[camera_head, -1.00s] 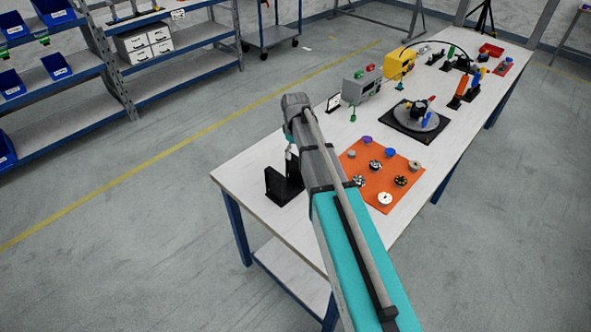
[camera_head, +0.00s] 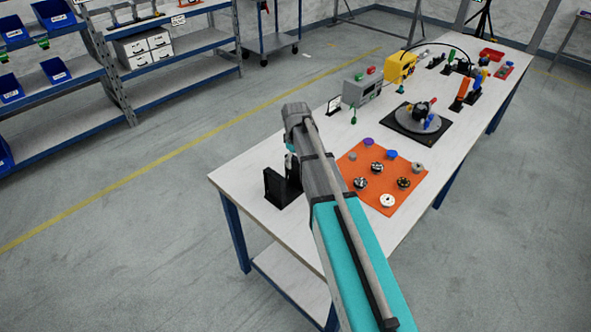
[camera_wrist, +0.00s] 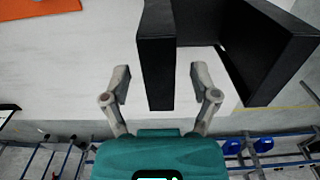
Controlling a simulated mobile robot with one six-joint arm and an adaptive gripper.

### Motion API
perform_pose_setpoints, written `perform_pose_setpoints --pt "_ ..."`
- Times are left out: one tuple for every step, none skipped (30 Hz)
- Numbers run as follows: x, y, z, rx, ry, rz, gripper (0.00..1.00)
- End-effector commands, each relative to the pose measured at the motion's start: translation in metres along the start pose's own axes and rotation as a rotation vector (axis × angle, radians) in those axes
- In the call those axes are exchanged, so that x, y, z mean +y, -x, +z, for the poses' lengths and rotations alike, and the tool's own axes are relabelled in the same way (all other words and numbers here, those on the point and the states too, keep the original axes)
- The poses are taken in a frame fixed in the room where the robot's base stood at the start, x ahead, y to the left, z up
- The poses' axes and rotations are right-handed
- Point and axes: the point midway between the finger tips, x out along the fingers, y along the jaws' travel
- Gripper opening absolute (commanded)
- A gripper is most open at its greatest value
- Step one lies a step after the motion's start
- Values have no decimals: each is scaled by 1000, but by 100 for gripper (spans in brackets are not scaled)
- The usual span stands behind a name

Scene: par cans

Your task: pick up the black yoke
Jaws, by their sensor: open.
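The black yoke (camera_head: 279,189) stands upright on the near left end of the white table. It is a U-shaped black bracket with two upright walls joined by a base; my arm hides part of it in the head view. In the wrist view, one wall of the yoke (camera_wrist: 155,70) shows between the two fingers of my gripper (camera_wrist: 160,75), with a gap on each side. The other wall is off to the right, outside the fingers. My gripper is open and holds nothing.
An orange mat (camera_head: 360,162) with several small round parts lies right of my arm. Farther along the table (camera_head: 240,178) are a grey box (camera_head: 362,90), a yellow box (camera_head: 401,66) and a black turntable board (camera_head: 438,137). Blue shelving (camera_head: 125,100) stands left, across open floor.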

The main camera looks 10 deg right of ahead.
Motion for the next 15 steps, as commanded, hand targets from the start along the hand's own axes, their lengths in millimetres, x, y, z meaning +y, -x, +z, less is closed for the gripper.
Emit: perform_pose_setpoints --pt "0 0 0 0 0 0 77" --pt "0 0 0 0 0 0 77" --pt "0 0 0 0 0 0 77" --pt "0 0 0 0 0 0 77" --pt "0 0 0 0 0 0 77" --pt "0 0 0 0 0 0 77" --pt "0 0 0 0 0 0 73" --pt "0 0 0 0 0 0 68" --pt "0 0 0 0 0 0 60" --pt "0 0 0 0 0 0 55" --pt "0 0 0 0 0 0 49" --pt "0 0 0 0 0 0 42" --pt "0 0 0 0 0 0 36" --pt "0 0 0 0 0 0 31" --pt "0 0 0 0 0 0 23"
